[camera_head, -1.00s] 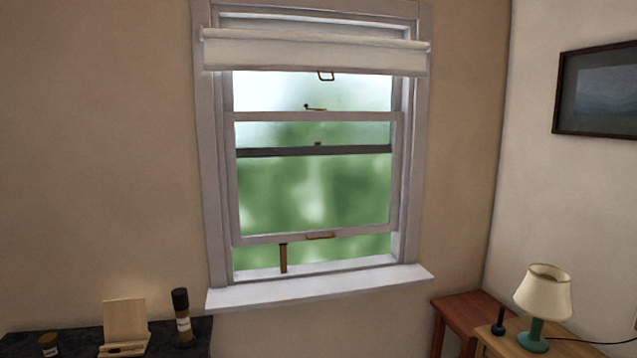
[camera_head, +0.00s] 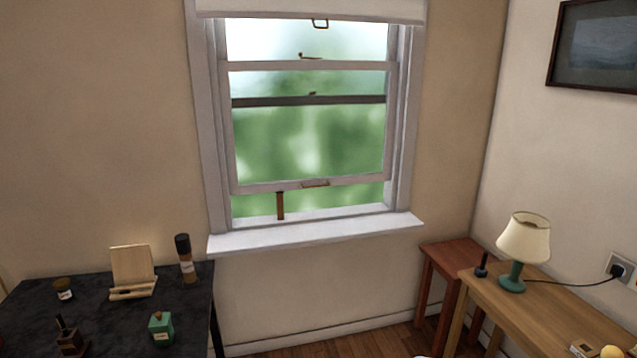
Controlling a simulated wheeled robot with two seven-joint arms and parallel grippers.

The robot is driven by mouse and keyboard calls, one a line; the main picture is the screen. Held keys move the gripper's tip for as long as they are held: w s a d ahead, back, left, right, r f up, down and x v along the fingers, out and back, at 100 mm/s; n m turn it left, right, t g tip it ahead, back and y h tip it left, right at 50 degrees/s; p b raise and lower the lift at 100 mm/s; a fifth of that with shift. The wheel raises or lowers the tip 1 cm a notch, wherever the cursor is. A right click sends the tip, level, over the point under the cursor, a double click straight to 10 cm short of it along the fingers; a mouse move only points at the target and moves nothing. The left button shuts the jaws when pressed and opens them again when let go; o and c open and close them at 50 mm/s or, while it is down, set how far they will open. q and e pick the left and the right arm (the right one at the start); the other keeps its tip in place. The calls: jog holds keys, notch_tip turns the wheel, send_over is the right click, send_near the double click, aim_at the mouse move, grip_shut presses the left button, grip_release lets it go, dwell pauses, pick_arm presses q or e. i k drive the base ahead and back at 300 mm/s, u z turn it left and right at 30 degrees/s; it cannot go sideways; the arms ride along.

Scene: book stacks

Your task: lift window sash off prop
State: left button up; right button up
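The lower window sash (camera_head: 265,187) is raised, leaving a gap above the white sill (camera_head: 330,231). A short brown wooden prop (camera_head: 280,206) stands upright in the gap, under the sash's bottom rail, left of the middle. It appears to touch the rail. A brass-coloured lift handle (camera_head: 315,184) is on the bottom rail, to the right of the prop. A catch (camera_head: 310,57) shows at the sash's top rail. Neither of my grippers is in view.
A dark table (camera_head: 110,290) at left holds a wooden stand, bottles and jars. At right are a reddish stool (camera_head: 455,254) and a wooden table (camera_head: 520,310) with a lamp (camera_head: 523,240). A blind (camera_head: 320,9) hangs above.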

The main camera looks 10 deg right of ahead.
aim_at(393, 68)
jog(key=z, duration=0.7)
jog(key=i, duration=1.5)
jog(key=u, duration=0.75)
